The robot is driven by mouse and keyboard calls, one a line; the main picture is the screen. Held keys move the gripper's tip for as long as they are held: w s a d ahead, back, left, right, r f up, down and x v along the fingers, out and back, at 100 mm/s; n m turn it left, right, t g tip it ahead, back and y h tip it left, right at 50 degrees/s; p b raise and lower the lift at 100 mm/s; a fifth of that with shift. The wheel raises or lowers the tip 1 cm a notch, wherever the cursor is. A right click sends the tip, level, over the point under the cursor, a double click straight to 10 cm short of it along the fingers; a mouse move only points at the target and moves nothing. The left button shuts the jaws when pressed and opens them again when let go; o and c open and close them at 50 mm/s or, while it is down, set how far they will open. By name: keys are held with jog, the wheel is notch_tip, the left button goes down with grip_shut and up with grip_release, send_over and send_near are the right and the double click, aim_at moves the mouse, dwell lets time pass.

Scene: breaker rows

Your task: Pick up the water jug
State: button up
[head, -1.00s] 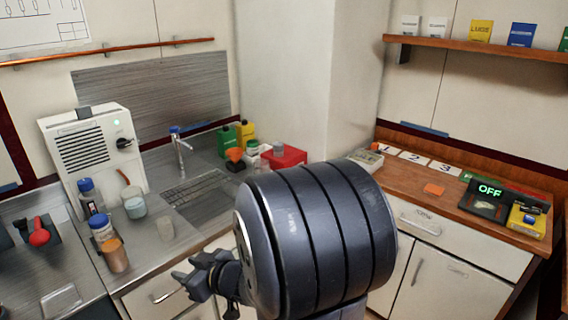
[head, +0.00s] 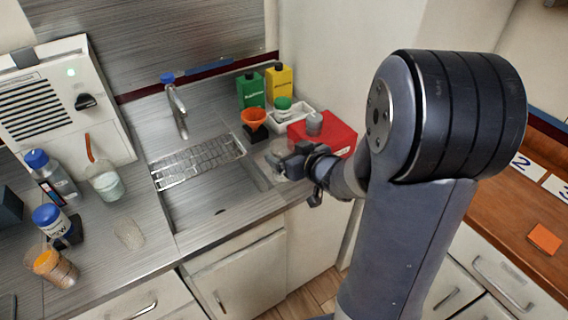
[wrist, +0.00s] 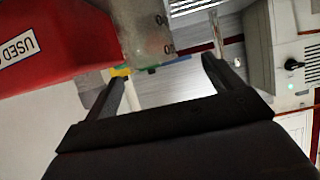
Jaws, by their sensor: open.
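No object is clearly marked as the water jug. A clear, pale vessel (head: 279,150) stands at the right edge of the sink, partly hidden by my gripper (head: 297,177); I cannot tell whether it is the jug. A clear beaker (head: 106,185) with pale liquid and a brown stick stands on the left counter. In the wrist view my gripper (wrist: 165,72) is open, its dark fingers apart with nothing held between them.
The red box (head: 345,133) stands right of the sink (head: 200,195). Green (head: 250,90) and yellow (head: 279,84) bottles and an orange funnel (head: 254,117) stand behind. A tap (head: 177,108) rises at the back. Bottles and a jar (head: 55,272) crowd the left counter.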

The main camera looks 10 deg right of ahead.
aim_at(277, 145)
jog(key=shift+w+d+f, duration=0.15)
jog(key=shift+w+f, duration=0.2)
jog(key=shift+w, duration=0.15)
jog(key=shift+d+x, duration=0.2)
jog(key=shift+x, duration=1.9)
jog(key=shift+f, duration=0.2)
jog(key=c, duration=1.3)
